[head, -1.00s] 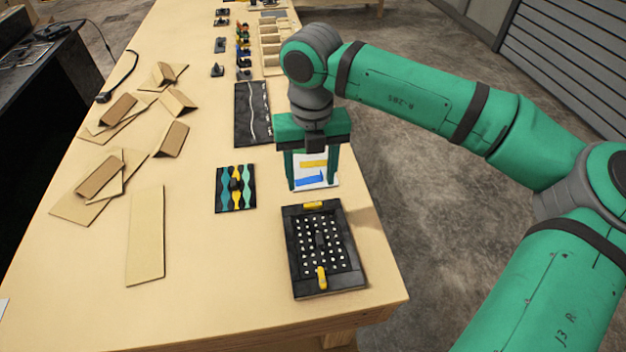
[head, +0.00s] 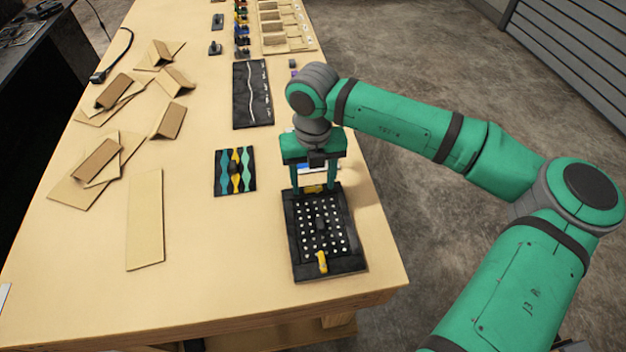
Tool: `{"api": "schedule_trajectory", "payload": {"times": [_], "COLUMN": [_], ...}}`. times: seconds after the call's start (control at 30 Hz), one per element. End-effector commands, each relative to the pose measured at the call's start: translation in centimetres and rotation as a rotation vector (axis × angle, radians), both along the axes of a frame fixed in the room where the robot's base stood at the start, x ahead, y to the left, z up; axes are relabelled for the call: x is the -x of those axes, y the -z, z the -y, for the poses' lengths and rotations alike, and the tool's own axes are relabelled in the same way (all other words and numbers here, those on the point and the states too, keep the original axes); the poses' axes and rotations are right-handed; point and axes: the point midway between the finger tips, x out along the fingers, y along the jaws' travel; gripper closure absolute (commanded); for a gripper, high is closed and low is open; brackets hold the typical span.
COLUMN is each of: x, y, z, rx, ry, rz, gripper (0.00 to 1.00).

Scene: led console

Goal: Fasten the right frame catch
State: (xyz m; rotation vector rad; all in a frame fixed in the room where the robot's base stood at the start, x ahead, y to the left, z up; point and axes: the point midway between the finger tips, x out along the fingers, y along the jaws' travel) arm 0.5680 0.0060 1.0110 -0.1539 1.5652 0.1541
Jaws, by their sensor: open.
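A black LED panel (head: 343,238) with rows of white dots sits in a dark frame near the table's front right corner. It has two yellow catches. The near catch (head: 321,262) points lengthwise across the frame's near edge. The far catch (head: 314,188) lies crosswise at the far edge, partly hidden by my gripper. I cannot tell which one is called the right catch. My gripper (head: 315,190) is open above the far edge, one finger on each side of the far catch. Whether the fingers touch it cannot be told.
A wavy-striped board (head: 235,171) lies left of the panel. A card with coloured bars (head: 305,167) is mostly hidden behind my gripper. Cardboard pieces (head: 145,220) cover the left side. Trays (head: 285,28) stand far back. The near front left is clear.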

Motion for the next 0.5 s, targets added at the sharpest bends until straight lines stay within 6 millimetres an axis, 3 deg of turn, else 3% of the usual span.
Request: {"api": "schedule_trajectory", "payload": {"times": [0.3, 0.5], "x": [0.01, 0.01], "y": [0.27, 0.25], "z": [-0.01, -0.01], "rx": [0.000, 0.000], "ry": [0.000, 0.000], "rz": [0.000, 0.000], "gripper": [0.45, 0.87]}}
